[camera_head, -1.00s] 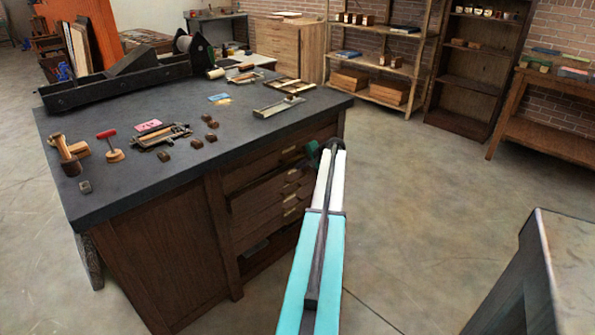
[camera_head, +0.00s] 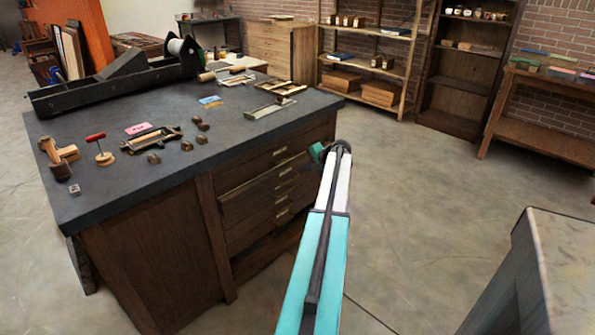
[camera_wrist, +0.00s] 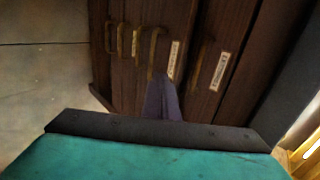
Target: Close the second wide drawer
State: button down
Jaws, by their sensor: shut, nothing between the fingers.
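The dark wooden workbench cabinet (camera_head: 150,255) has a stack of wide drawers with small pale handles. The second wide drawer (camera_head: 245,198) is below the top drawer (camera_head: 250,168), and its front appears to stand out from the cabinet. My gripper (camera_head: 318,153) is just right of the drawer stack, partly hidden by my arm. In the wrist view, my gripper (camera_wrist: 163,100) is shut and empty, its tips close to a labelled drawer front (camera_wrist: 172,60) beside a handle (camera_wrist: 154,50). I cannot tell whether they touch. Another labelled front (camera_wrist: 220,70) is to the right.
Small tools and blocks lie on the dark benchtop (camera_head: 110,195). A grey-topped table (camera_head: 570,255) stands at the right front. Shelves (camera_head: 370,65) and a wooden bench (camera_head: 540,140) line the back. The floor (camera_head: 440,190) between is clear.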

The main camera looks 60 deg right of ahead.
jog(key=v, duration=0.7)
jog(key=shift+w+a, duration=0.1)
